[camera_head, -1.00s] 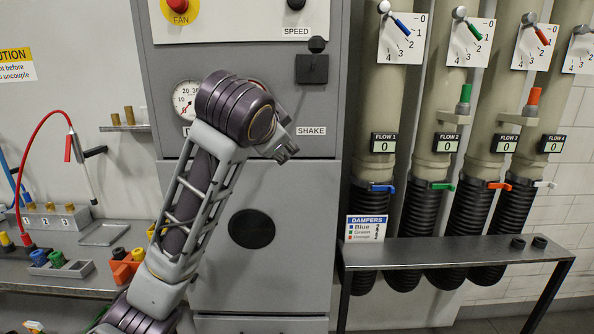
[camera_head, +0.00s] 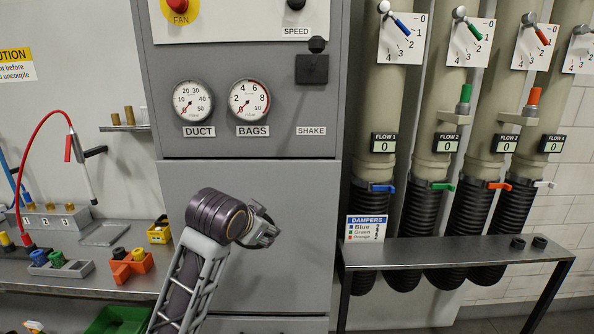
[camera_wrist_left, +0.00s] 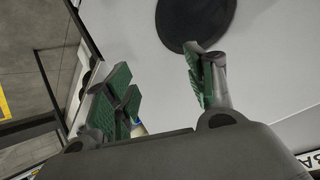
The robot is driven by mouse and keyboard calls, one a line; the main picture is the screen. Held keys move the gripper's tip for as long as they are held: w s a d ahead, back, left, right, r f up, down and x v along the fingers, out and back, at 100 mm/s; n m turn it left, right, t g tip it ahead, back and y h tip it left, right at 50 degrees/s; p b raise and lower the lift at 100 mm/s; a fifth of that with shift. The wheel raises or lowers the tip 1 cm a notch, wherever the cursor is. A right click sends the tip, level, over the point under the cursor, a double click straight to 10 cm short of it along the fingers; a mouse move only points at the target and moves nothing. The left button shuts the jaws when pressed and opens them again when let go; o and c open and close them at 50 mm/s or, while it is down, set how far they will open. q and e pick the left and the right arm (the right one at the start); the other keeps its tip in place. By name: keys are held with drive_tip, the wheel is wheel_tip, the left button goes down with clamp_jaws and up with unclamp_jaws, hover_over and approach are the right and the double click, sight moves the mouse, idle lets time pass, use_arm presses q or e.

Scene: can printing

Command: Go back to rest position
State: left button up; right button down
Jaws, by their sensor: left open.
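My left gripper (camera_head: 268,230) is at the end of my left arm, low in the head view, in front of the grey cabinet (camera_head: 240,180). Its fingers point to the right and away from the arm. In the left wrist view the two green-padded fingers (camera_wrist_left: 165,92) stand wide apart with nothing between them. The wrist view shows the cabinet's round black disc (camera_wrist_left: 195,18) beyond the fingers. In the head view that disc is hidden behind my arm. My right gripper is in neither view.
A green bin (camera_head: 118,320) is below. A metal bench (camera_head: 455,250) stands at right before the black hoses (camera_head: 450,222).

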use_arm(q)
drive_tip(key=s+a+f+n+g, duration=0.25)
drive_tip(key=s+f, duration=0.25)
drive_tip(key=f, duration=0.4)
drive_tip(key=s+a+f+n+g+y, duration=0.1)
drive_tip(key=s+a+f, duration=0.4)
drive_tip(key=f, duration=0.4)
drive_tip(key=s+a+f+n+g, duration=0.1)
drive_tip(key=s+a+f, duration=0.1)
drive_tip(key=s+f, duration=0.55)
drive_tip(key=s+a+f+n+g+y, duration=0.15)
drive_tip(key=s+a+f, duration=0.25)
drive_tip(key=s+f, duration=0.55)
drive_tip(key=s+f+g, duration=0.1)
drive_tip(key=s+f, duration=0.1)
drive_tip(key=f, duration=1.4)
drive_tip(key=s+f+g, duration=0.1)
drive_tip(key=s+f, duration=0.1)
drive_tip(key=f, duration=1.4)
drive_tip(key=s+a+f, duration=0.2)
drive_tip(key=s+f, duration=0.8)
drive_tip(key=s, duration=0.1)
drive_tip(key=s+a+f+g, duration=0.1)
drive_tip(key=s+a+f, duration=0.1)
drive_tip(key=s+f, duration=0.8)
drive_tip(key=shift+s, duration=0.4)
